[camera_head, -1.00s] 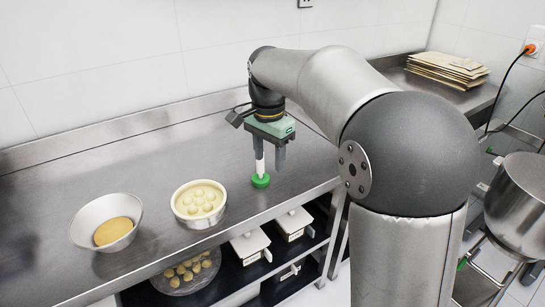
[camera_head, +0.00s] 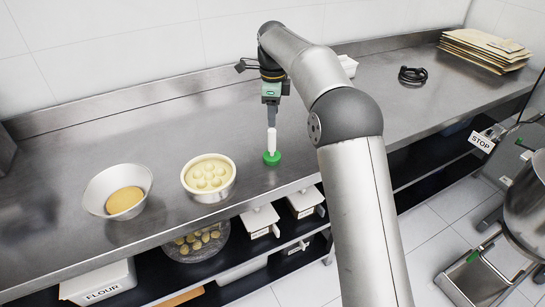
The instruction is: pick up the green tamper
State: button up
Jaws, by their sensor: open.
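The green tamper (camera_head: 272,158) stands upright on the steel worktop, to the right of the bowl of dough balls. It has a round green base and a white handle. My gripper (camera_head: 271,124) is open and points down, its fingertips close to the top of the handle in the picture. The fingers overlap one another from this angle, so I cannot tell whether they are right above the handle or behind it.
A cream bowl of dough balls (camera_head: 212,196) and a metal bowl (camera_head: 97,203) with yellow contents stand to the left. A black coiled cable (camera_head: 413,76) and stacked brown sacks (camera_head: 487,48) lie at the right. The worktop's front edge is close to the tamper.

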aim_at(271, 135)
notch_tip(271, 135, down, 4)
jog(key=shift+f, duration=0.1)
jog(key=shift+w+a+f+p, duration=0.1)
jog(key=shift+f+p, duration=0.15)
jog(key=shift+f, duration=0.6)
jog(key=shift+w+a+f+p, duration=0.15)
jog(key=shift+f+p, duration=0.1)
jog(key=shift+f, duration=0.6)
jog(key=shift+w+a+f+p, duration=0.1)
jog(key=shift+f+p, duration=0.15)
jog(key=shift+f, duration=0.6)
jog(key=c, duration=1.1)
jog(key=shift+o, duration=0.2)
jog(key=shift+r, duration=0.1)
